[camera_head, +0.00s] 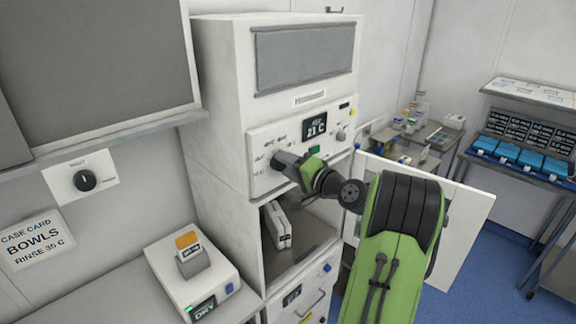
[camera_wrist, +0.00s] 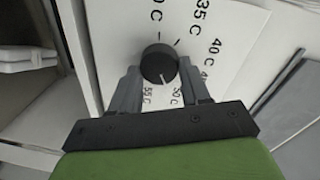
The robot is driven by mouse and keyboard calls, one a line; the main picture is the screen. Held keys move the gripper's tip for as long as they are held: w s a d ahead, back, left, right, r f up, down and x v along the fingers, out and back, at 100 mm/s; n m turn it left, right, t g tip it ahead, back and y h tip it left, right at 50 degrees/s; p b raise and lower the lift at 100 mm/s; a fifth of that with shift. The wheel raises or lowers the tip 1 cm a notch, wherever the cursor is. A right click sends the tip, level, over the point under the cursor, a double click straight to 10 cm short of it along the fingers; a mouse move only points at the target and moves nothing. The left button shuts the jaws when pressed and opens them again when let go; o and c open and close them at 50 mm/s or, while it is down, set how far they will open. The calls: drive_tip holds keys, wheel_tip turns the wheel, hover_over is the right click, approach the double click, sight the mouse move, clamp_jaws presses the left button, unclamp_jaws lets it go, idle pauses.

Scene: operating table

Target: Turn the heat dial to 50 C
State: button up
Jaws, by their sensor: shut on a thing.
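The heat dial (camera_wrist: 157,60) is a round black knob on a white panel, with temperature labels around it in the wrist view. My gripper (camera_wrist: 159,70) is shut on the dial, one finger on each side. A pale line on the knob points down and slightly right, towards a label that looks like 50 C (camera_wrist: 177,95). The 55 C label is left of it, and 40 C and 35 C are up on the right; one label between is partly hidden by a finger. In the head view my gripper (camera_head: 287,163) covers most of the dial. The cabinet display (camera_head: 316,126) reads 21 C.
A second dial (camera_head: 85,180) is on the wall at left, above a card reading BOWLS, RINSE 35 C (camera_head: 36,240). An open compartment (camera_head: 318,250) lies below the panel. A white open door (camera_head: 465,212) stands right, behind my arm.

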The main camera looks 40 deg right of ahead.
drive_tip(key=o, duration=1.1)
drive_tip(key=shift+c, duration=0.2)
drive_tip(key=s+r+b, duration=0.1)
drive_tip(key=s+b, duration=0.2)
drive_tip(key=s, duration=1.2)
drive_tip(key=shift+s+b, duration=0.35)
drive_tip(key=shift+s, duration=0.05)
drive_tip(key=shift+d, duration=0.1)
